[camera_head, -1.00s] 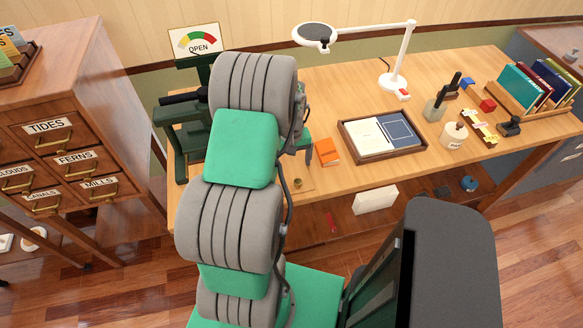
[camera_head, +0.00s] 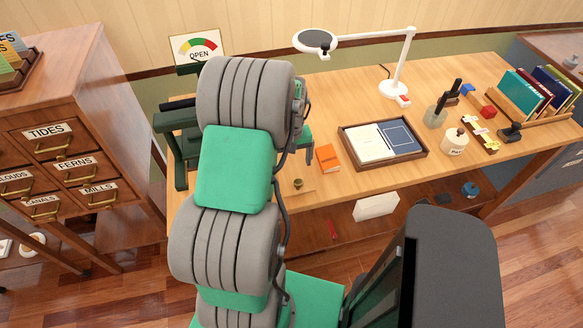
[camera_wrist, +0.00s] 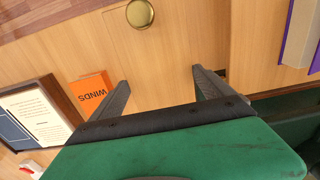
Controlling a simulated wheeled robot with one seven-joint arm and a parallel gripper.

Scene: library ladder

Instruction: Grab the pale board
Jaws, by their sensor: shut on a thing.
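The pale board (camera_wrist: 165,50) is a flat light-wood panel with a round brass knob (camera_wrist: 140,13), in the wrist view. My gripper (camera_wrist: 160,77) has its two dark fingers set wide apart, one on each side of the board, shut on it. Where the fingers meet its edges is hard to see. In the head view the knob (camera_head: 297,183) shows near the desk's front edge, and my arm hides most of the gripper.
An orange WINDS booklet (camera_head: 328,157) lies close to the gripper, with a dark-rimmed tray (camera_head: 421,150) of papers to its right. A lamp (camera_head: 394,90) stands behind. A drawer cabinet (camera_head: 125,100) stands at the left. Clear desk lies behind the tray.

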